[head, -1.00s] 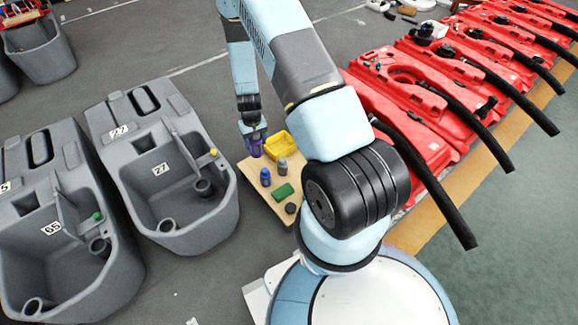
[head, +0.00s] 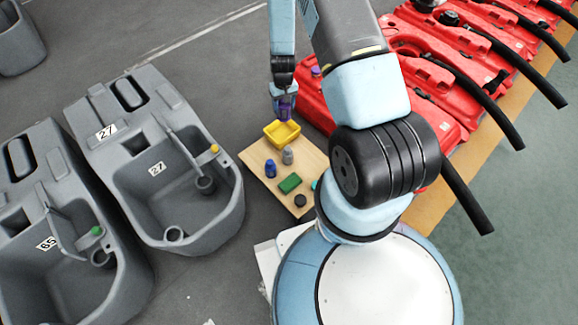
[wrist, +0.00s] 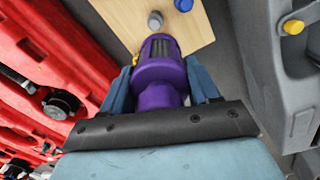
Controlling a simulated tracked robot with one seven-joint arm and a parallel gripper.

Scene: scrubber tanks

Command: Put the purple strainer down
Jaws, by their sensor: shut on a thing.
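The purple strainer (head: 285,108) is in my gripper (head: 284,98). In the wrist view the purple strainer (wrist: 158,82) sits between the two blue fingers, its dark slotted end pointing away from me. In the head view it appears just beyond the yellow tray (head: 283,137), which stands at the far end of a small wooden board (head: 262,178). The strainer looks held above the surface; its exact height I cannot tell.
Grey tanks (head: 150,170) lie to the left. Red tanks with black hoses (head: 410,85) line the right.

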